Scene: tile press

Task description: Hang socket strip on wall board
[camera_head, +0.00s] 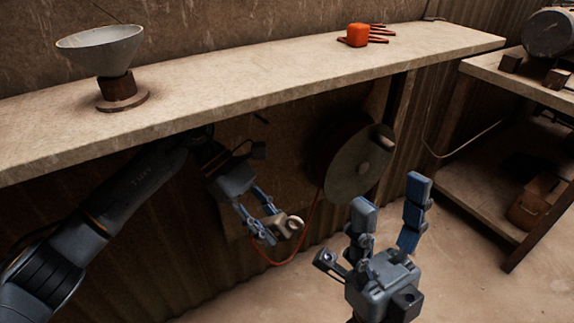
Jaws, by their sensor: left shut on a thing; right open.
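My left gripper (272,220) is under the long bench, shut on a small pale, rounded thing (292,227). It may be an end of the socket strip, but its full shape is hidden by the fingers. A red cable (312,218) loops down beside and below this gripper. A brown board (285,135), apparently the wall board, stands behind it under the bench, with a small dark peg near its top. My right gripper (390,203) is open and empty at the lower right, its fingers pointing up.
A large round reel (356,163) is under the bench, right of my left gripper. A second bench (490,70) stands at the right. The floor between is clear.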

